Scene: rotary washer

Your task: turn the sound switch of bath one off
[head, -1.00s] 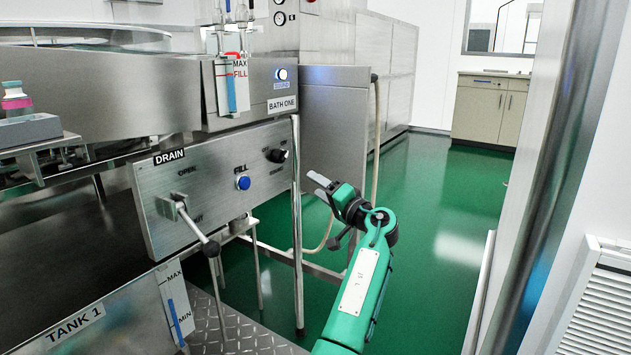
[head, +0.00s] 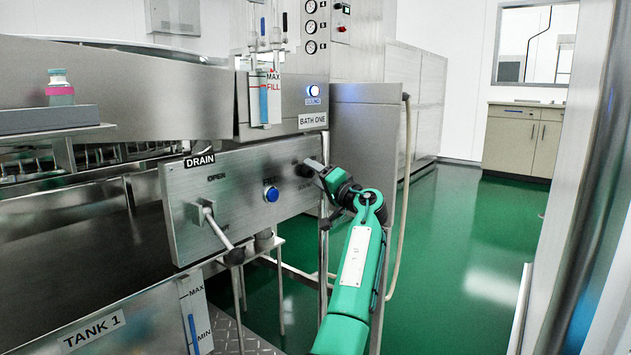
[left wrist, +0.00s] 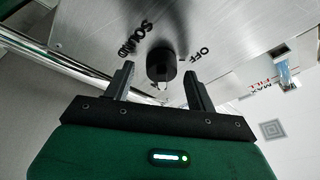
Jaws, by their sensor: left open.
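The sound switch is a round black knob (head: 303,170) at the right end of the steel drain panel, below the BATH ONE label (head: 312,121). In the left wrist view the knob (left wrist: 162,65) shows with SOUND lettering to its left and OFF to its right. A small pale mark shows on the knob's near edge. My left gripper (head: 318,168) is at the panel in front of the knob. In the left wrist view its open fingers (left wrist: 160,84) stand on either side of the knob, with gaps; I cannot tell whether they touch it. My right gripper is not in view.
On the same panel are a blue button (head: 271,194) and a drain lever (head: 217,228) that sticks out. A lit round button (head: 313,90) is above. A pale hose (head: 402,200) hangs behind my left arm. Green floor (head: 450,260) is clear to the right.

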